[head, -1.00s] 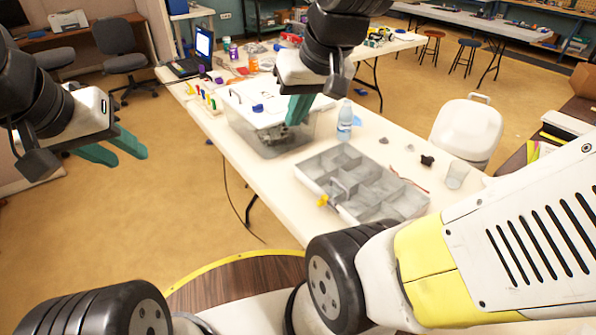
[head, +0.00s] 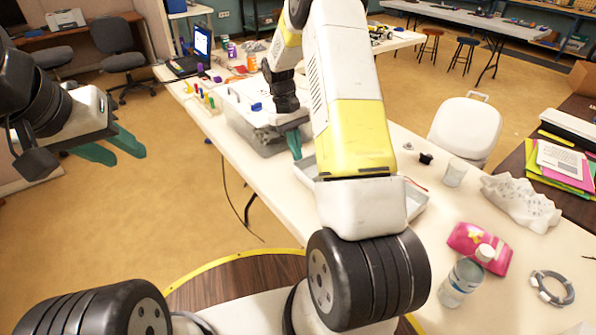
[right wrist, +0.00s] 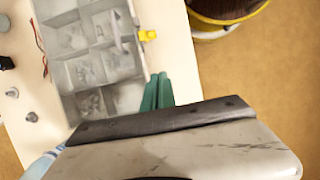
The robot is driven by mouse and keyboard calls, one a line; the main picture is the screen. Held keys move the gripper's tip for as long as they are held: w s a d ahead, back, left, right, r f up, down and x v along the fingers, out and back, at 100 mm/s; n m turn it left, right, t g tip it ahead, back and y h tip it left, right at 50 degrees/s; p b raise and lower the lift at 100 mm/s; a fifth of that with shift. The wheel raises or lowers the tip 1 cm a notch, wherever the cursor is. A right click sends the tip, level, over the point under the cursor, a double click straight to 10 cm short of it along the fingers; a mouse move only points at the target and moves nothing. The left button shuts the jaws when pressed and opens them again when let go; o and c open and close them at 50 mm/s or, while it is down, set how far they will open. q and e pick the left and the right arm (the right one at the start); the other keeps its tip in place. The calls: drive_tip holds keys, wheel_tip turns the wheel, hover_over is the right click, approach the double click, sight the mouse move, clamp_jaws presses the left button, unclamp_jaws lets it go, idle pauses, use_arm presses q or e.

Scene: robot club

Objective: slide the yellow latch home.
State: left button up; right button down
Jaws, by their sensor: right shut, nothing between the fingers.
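The yellow latch (right wrist: 147,36) sticks out from the side of the grey compartment box (right wrist: 132,100) in the right wrist view. In the head view my right arm hides the latch and most of the box (head: 417,201). My right gripper (head: 295,144) is shut and empty, with its green fingers pointing down near the box's far left corner. In the right wrist view the fingertips (right wrist: 158,80) are beside the box's edge, apart from the latch. My left gripper (head: 122,147) is open and empty, over the floor left of the table.
A clear bin with a white lid (head: 238,98) stands on the table (head: 228,160) just left of my right gripper. A clear cup (head: 454,173), a pink packet (head: 478,248) and a grey ring (head: 552,288) lie to the right.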

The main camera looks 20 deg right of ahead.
drive_tip(key=shift+d+f, duration=0.1)
drive_tip(key=shift+f, duration=0.65)
drive_tip(key=x, duration=1)
drive_tip(key=shift+s, duration=0.2)
drive_tip(key=shift+s+d+r, duration=0.1)
drive_tip(key=shift+s+d, duration=0.15)
drive_tip(key=shift+s, duration=0.3)
drive_tip(key=shift+s+d, duration=0.2)
drive_tip(key=shift+s, duration=0.4)
drive_tip(key=shift+s+d, duration=0.2)
drive_tip(key=shift+s, duration=0.4)
